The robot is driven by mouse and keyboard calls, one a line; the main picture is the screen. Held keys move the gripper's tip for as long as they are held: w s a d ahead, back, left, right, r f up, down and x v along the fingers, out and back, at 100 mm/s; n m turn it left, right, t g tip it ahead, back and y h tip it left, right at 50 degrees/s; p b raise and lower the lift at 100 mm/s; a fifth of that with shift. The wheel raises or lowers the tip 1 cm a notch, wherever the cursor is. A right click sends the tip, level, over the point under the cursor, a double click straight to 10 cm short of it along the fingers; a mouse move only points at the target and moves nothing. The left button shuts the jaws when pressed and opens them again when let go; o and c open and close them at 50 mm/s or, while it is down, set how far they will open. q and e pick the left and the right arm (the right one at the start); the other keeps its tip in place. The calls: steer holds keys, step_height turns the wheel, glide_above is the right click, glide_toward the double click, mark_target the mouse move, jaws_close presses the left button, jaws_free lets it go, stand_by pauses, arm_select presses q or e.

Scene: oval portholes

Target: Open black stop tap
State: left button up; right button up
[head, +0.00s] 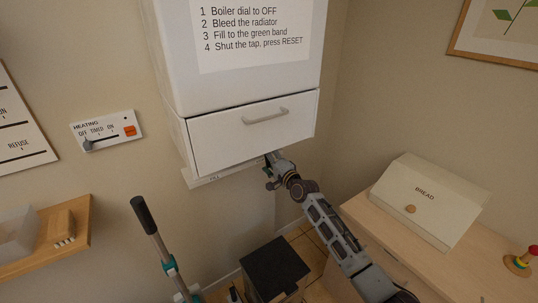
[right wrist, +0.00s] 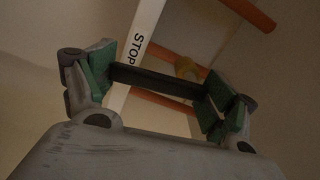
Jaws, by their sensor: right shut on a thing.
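The black stop tap (right wrist: 152,82) shows in the right wrist view as a flat black lever bar beside a white strip lettered STOP (right wrist: 139,42). My right gripper (right wrist: 163,88) has its green pads at the two ends of the bar and is shut on it. In the head view my right gripper (head: 271,172) reaches up under the front of the white wall cabinet (head: 252,130). The tap itself is hidden there by the cabinet and gripper. My left gripper is not in view.
Copper pipes (right wrist: 252,14) and a brass fitting (right wrist: 187,68) lie close behind the tap. A bread bin (head: 430,198) stands on the wooden counter at right. A black-handled pole (head: 145,215) and a dark-topped box (head: 274,268) stand below. A heating switch panel (head: 106,130) is on the left wall.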

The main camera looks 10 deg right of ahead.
steer(key=shift+s+a+m+p, duration=0.1)
steer(key=shift+a+m+p, duration=0.15)
steer(key=shift+m, duration=0.65)
steer(key=o, duration=1.3)
steer(key=shift+v, duration=6.05)
